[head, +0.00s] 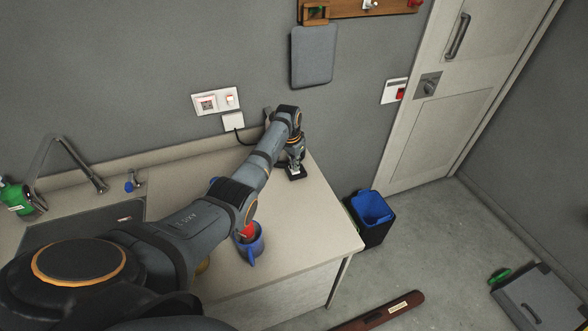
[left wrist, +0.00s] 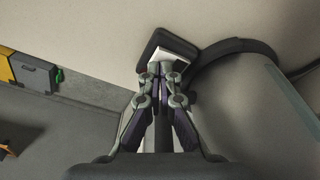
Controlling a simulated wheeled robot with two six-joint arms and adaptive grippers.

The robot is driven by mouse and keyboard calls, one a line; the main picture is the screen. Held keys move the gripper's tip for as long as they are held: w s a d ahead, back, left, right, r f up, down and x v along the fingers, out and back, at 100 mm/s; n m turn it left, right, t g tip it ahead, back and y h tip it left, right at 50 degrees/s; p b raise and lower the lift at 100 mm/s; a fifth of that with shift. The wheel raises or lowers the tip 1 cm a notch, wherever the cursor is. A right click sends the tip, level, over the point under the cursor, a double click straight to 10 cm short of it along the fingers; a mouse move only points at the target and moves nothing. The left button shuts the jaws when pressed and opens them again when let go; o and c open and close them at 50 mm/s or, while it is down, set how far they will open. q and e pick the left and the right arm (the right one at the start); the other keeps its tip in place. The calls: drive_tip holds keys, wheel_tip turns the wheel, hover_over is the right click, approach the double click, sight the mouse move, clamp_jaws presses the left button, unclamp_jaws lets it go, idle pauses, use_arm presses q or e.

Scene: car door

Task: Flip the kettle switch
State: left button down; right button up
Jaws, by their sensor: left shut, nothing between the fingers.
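The grey kettle (left wrist: 262,125) fills the right side of the left wrist view, with a dark curved handle or rim (left wrist: 235,48). In the head view my arm hides most of it. A dark block (left wrist: 153,48) with a pale flat piece, probably the switch (left wrist: 175,46), sits beside the kettle. My left gripper (head: 294,167) points down over the counter's far right part. Its fingers (left wrist: 165,78) are shut and empty, with their tips close to the pale piece. I cannot tell whether they touch it. My right gripper is not in view.
Wall sockets (head: 215,101) are behind. A bin (head: 370,215) stands on the floor right of the counter. The counter's front right is clear.

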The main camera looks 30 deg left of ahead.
use_arm(q)
drive_tip(key=shift+f+b, duration=0.35)
drive_tip(key=shift+f, duration=0.25)
drive_tip(key=shift+r, duration=0.15)
wheel_tip(320, 180, up, 7)
drive_tip(key=p, duration=0.7)
drive_tip(key=shift+p, duration=0.3)
drive_tip(key=shift+f, duration=0.2)
